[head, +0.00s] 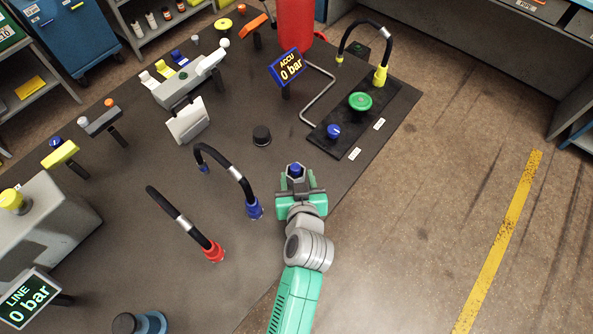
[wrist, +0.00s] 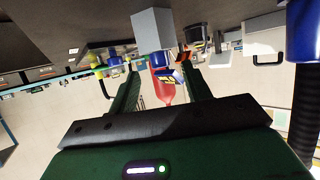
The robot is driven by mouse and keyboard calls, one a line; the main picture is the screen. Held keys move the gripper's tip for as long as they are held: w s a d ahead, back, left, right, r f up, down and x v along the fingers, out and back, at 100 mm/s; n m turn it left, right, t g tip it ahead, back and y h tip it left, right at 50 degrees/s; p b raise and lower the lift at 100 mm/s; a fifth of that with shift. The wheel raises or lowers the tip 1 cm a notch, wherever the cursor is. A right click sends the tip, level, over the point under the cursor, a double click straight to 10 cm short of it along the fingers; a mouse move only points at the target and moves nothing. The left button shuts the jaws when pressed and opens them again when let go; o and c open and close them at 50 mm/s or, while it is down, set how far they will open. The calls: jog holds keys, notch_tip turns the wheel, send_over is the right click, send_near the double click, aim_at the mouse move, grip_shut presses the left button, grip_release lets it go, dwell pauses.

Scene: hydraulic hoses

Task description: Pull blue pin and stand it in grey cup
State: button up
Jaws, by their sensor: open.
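A grey angular cup (head: 286,170) stands on the dark table just past my gripper (head: 296,177). A blue pin (head: 295,168) shows upright within its mouth. In the wrist view, which is upside down, the grey cup (wrist: 153,28) reaches in from the table. The blue pin's end (wrist: 159,60) shows at its mouth, between the tips of my gripper (wrist: 160,68). The green fingers are spread, with a gap on each side of the pin. The lower part of the pin is hidden in the cup, and I cannot tell whether it touches the cup's bottom.
A black panel (head: 392,118) with a blue knob (head: 333,131), a green knob (head: 360,101) and a hose lies beyond. A blue-ended hose (head: 254,208) stands close on the left, and a red-ended hose (head: 213,250) farther left. A black knob (head: 262,135) stands behind.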

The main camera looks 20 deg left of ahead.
jog(key=v, duration=0.5)
jog(key=shift+s, duration=0.2)
dwell(0.4)
jog(key=w+d+r+t+h, duration=0.1)
jog(key=w+d+r+t, duration=0.1)
jog(key=r, duration=0.7)
jog(key=w+d+r+m+t, duration=0.1)
jog(key=r+t, duration=0.1)
jog(key=r, duration=0.7)
jog(key=w+d+r+t+h, duration=0.1)
jog(key=w+d+r+t, duration=0.1)
jog(key=r, duration=0.7)
jog(key=s+d+r+m+t+h, duration=0.15)
jog(key=s+r, duration=0.25)
jog(key=r, duration=0.5)
jog(key=s+d+r+m+t+h, duration=0.1)
jog(key=s+d+r+t, duration=0.25)
jog(key=r, duration=0.55)
jog(key=s+d+r+m+t+h, duration=0.2)
jog(key=s+r, duration=0.2)
jog(key=r, duration=0.4)
notch_tip(320, 180, up, 28)
jog(key=p, duration=2.7)
jog(key=shift+s+d, duration=0.2)
jog(key=shift+s, duration=0.25)
